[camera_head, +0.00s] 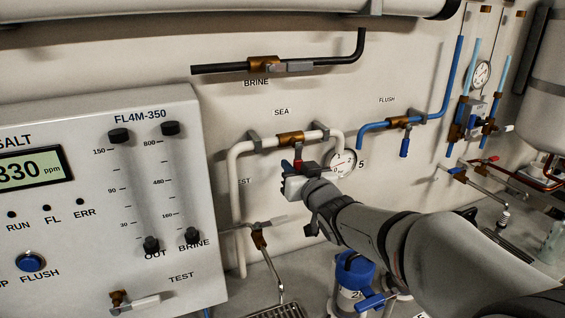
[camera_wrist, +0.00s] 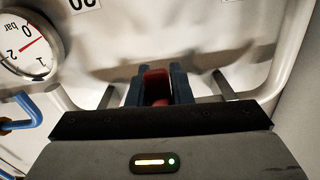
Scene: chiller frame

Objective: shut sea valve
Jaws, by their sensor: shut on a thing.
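The sea valve (camera_head: 290,138) is a brass body in the white pipe below the SEA label. Its red handle (camera_head: 298,152) points down from the body, across the line of the pipe. My gripper (camera_head: 299,166) is shut on this handle, just below the valve. In the wrist view, the red handle (camera_wrist: 155,84) sits between the two blue-grey fingers of my gripper (camera_wrist: 158,92). The lower part of the handle is hidden by my gripper in the head view.
A round gauge (camera_head: 343,163) is close to the right of my gripper. The flush valve (camera_head: 398,122) with a blue handle is further right. The brine valve (camera_head: 264,64) is above. The grey control panel (camera_head: 95,210) stands at the left. A blue-topped canister (camera_head: 354,272) stands below my arm.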

